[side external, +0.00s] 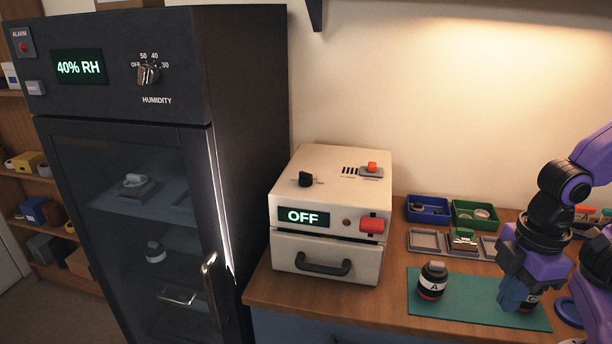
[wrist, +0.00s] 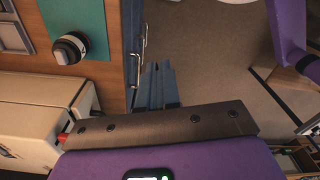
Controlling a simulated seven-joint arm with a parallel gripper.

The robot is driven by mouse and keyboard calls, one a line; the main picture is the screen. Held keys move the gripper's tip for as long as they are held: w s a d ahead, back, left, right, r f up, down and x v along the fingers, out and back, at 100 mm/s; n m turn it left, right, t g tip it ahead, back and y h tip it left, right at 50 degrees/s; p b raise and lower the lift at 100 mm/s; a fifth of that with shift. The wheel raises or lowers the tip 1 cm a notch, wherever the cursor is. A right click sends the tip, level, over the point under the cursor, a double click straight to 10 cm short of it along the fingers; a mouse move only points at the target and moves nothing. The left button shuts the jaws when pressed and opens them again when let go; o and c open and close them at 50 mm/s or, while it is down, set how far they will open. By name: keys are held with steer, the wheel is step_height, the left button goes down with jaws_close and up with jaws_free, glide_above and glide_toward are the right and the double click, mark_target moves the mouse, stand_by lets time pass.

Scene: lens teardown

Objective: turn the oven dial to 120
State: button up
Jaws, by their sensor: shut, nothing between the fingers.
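The oven (side external: 325,235) is a cream box on the wooden bench, and its green display (side external: 303,216) reads OFF. Its black dial (side external: 305,179) sits on the top face near the left; the markings beside it are too small to read. A red switch (side external: 371,225) is on the front. My gripper (side external: 512,296) is at the right over the green mat, well apart from the oven and the dial. Its blue fingers (wrist: 160,88) are together and empty in the wrist view. The oven (wrist: 40,115) also shows there at the lower left; its dial cannot be made out.
A dark humidity cabinet (side external: 130,200) stands left of the oven. A lens marked A (side external: 432,281) stands on the green mat (side external: 455,308), and another black object is partly hidden behind my gripper. Blue (side external: 428,209) and green (side external: 475,213) bins sit behind the mat.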

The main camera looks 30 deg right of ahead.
steer(key=o, duration=0.5)
steer(key=shift+w+a, duration=0.1)
steer(key=shift+a, duration=0.05)
steer(key=o, duration=0.5)
steer(key=shift+w+a+r, duration=0.3)
steer(key=shift+w+a, duration=0.05)
steer(key=shift+w, duration=0.05)
steer(key=shift+c, duration=0.2)
step_height(320, 180, up, 18)
steer(key=n+t+y, duration=0.1)
steer(key=y, duration=0.3)
glide_above(306, 179)
steer(key=s+d, duration=0.2)
steer(key=d, duration=0.5)
steer(key=x, duration=1.7)
steer(key=shift+w+d+f, duration=0.3)
steer(key=shift+w, duration=0.1)
